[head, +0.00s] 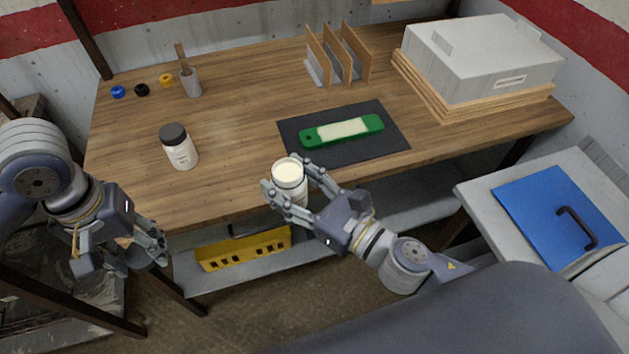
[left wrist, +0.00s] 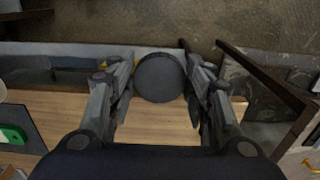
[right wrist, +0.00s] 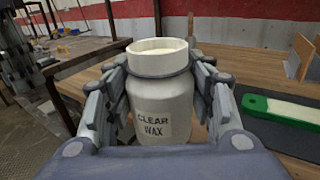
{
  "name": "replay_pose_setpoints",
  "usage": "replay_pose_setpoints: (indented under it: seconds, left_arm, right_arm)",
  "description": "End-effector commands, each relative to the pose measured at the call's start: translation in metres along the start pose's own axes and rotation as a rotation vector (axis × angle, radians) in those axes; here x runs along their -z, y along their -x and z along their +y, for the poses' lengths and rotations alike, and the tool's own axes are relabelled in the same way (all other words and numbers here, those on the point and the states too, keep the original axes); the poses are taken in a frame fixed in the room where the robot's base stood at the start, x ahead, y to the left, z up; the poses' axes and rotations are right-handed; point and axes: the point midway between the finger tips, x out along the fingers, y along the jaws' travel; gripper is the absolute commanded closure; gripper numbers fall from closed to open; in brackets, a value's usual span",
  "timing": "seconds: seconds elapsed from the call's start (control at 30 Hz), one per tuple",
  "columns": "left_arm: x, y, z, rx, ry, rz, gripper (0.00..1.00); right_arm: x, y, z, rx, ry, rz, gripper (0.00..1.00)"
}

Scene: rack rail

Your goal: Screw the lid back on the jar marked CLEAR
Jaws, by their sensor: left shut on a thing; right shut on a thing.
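The jar labelled CLEAR WAX (right wrist: 160,95) is white and upright, with its mouth open and pale contents showing. In the head view the jar (head: 289,178) is at the table's front edge. My right gripper (head: 287,180) is shut around the jar's sides. My left gripper (head: 128,258) is out in front of the table's left end, well apart from the jar. In the left wrist view it is shut on a round dark lid (left wrist: 160,77), seen flat-on between the fingertips.
Another white jar (head: 181,152) with a dark lid stands on the table at left. A dark mat (head: 289,128) with a green tool (head: 318,136) lies behind the open jar. A cup (head: 191,84), wooden dividers (head: 340,55) and a grey box (head: 480,60) stand further back.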

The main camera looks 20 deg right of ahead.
Motion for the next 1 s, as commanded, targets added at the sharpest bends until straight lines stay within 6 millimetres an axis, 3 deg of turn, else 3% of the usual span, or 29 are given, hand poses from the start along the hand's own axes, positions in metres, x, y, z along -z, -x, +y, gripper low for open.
replay_pose_setpoints:
  seconds: [0.3, 0.8, 1.0]
  left_arm:
    - [0.0, 0.0, 0.0, 0.0, 0.0, 0.0, 0.64]
    - [0.0, 0.0, 0.001, 0.0, -0.001, 0.0, 0.64]
    - [0.012, 0.009, 0.022, -0.003, -0.025, 0.005, 0.64]
  right_arm:
    - [-0.003, -0.023, 0.015, -0.128, 0.003, -0.003, 0.93]
    - [-0.002, -0.026, 0.018, -0.149, 0.0, 0.002, 0.93]
    - [-0.002, -0.026, 0.018, -0.149, 0.001, 0.0, 0.93]
